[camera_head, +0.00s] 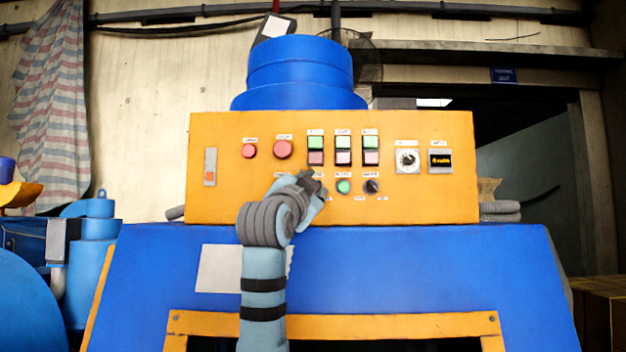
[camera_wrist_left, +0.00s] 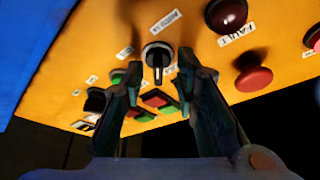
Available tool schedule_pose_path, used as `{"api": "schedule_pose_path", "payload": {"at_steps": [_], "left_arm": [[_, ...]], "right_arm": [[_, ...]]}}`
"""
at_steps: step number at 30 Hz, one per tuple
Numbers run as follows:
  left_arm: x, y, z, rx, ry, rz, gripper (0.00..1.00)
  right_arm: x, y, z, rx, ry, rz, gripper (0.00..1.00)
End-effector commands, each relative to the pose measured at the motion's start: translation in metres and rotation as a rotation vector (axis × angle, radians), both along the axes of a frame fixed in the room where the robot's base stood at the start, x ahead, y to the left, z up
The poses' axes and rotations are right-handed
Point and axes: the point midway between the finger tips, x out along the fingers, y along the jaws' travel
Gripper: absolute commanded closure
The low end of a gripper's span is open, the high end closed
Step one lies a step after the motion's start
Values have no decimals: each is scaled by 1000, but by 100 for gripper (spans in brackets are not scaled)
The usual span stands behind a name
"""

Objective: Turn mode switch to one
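A black rotary switch (camera_wrist_left: 158,56) on the orange panel (camera_head: 225,130) lies just ahead of my left gripper (camera_wrist_left: 160,68) in the left wrist view, between the two fingertips. The fingers are apart, with a visible gap on both sides of the switch's handle. In the head view my left gripper (camera_head: 313,184) is at the lower middle of the panel and hides this switch. Another black rotary switch (camera_head: 372,186) is in the open to its right. My right gripper is not in view.
A green button (camera_head: 343,186) is close right of the gripper. The blue housing (camera_head: 420,260) slopes out below.

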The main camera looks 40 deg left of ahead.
Motion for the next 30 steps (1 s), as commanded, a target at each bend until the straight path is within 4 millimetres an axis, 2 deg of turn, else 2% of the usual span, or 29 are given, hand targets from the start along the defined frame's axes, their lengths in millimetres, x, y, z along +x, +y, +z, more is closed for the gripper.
{"api": "schedule_pose_path", "payload": {"at_steps": [6, 11, 23, 30], "left_arm": [[1, 0, -2, 0, 1, -1, 74], [1, 0, -2, 0, 1, -1, 100], [1, -1, -3, -18, -9, -2, 100], [2, -1, -4, -97, -68, -1, 100]], "right_arm": [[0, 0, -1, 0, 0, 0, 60], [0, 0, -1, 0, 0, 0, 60], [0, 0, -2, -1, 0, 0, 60], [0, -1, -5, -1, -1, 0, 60]]}}
